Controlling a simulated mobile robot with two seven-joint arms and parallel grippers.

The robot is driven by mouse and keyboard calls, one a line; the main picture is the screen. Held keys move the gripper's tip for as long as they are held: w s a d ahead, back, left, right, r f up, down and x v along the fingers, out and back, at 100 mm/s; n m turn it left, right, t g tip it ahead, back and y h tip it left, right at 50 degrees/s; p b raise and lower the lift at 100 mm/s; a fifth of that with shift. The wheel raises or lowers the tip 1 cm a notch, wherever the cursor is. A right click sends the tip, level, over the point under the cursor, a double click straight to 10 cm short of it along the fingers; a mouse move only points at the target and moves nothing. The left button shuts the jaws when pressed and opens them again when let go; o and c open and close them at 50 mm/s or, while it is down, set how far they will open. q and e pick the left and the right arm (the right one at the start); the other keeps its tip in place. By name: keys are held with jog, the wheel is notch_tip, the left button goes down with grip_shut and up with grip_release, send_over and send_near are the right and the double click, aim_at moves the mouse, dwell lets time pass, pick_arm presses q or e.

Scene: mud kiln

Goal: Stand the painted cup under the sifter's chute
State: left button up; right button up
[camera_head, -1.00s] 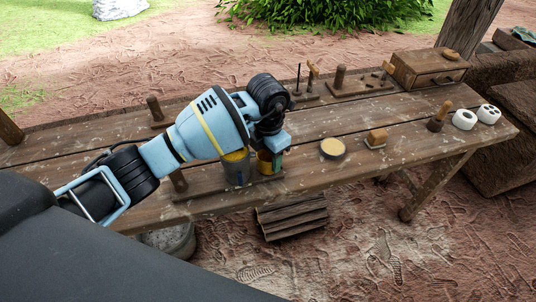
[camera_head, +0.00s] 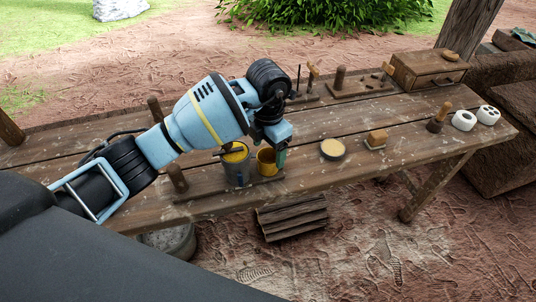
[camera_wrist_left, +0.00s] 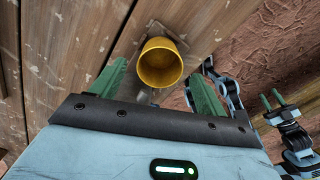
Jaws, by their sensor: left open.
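The painted cup looks to be the small yellow cup (camera_head: 267,163) near the front edge of the table. It also shows in the left wrist view (camera_wrist_left: 160,64), its open mouth facing the camera. My left gripper (camera_head: 278,155) is above and beside it. In the left wrist view its green fingers are apart, one on each side of the cup, with visible gaps. A grey can-like vessel (camera_head: 235,174) with a yellow inside and a dark bar across its top stands just left of the cup. It may be the sifter; I cannot make out its chute. My right gripper (camera_wrist_left: 272,99) shows small in the left wrist view, its fingers apart.
A wooden drawer box (camera_head: 428,69) is at the back right.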

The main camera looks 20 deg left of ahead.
aim_at(268, 155)
pick_arm(q)
notch_tip(268, 155, up, 8)
jog(key=shift+r, duration=0.25)
pick_arm(e)
jog(key=shift+s, duration=0.3)
jog(key=shift+r, duration=0.1)
